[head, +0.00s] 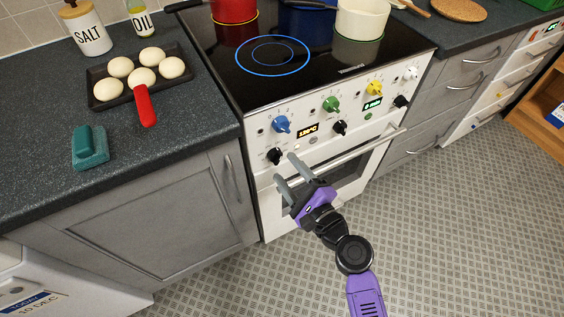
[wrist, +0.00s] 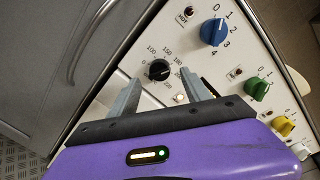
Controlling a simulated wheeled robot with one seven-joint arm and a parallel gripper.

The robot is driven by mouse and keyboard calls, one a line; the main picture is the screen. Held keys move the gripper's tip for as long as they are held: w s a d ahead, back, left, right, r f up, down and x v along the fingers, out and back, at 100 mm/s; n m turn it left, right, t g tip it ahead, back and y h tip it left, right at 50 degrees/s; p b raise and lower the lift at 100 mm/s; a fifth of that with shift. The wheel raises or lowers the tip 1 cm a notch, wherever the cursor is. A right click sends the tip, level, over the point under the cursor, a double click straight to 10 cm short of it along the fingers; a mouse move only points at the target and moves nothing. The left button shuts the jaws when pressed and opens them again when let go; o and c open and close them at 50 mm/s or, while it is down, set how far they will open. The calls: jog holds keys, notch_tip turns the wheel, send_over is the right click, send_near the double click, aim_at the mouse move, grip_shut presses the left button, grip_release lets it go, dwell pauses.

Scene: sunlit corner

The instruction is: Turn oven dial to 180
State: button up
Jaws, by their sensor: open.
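The oven dial is a black knob with a printed number scale around it; it shows in the wrist view (wrist: 159,70) and at the left of the white oven front in the head view (head: 274,156). The scale numbers include 100, 150 and 180; I cannot tell surely which one the dial points at. My gripper (head: 286,168) is open and empty, in front of the oven's left side. In the wrist view its two fingertips (wrist: 160,79) are on either side of the dial and just short of it, with no contact that I can make out.
A lit display (head: 307,130) sits right of the dial. Nearby are a blue knob (head: 281,124), a green knob (head: 331,104), a yellow knob (head: 375,88) and another black knob (head: 340,127). The oven door handle (head: 352,152) runs below. Open floor (head: 450,220) lies to the right.

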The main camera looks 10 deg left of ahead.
jog(key=v, duration=0.4)
dwell(0.5)
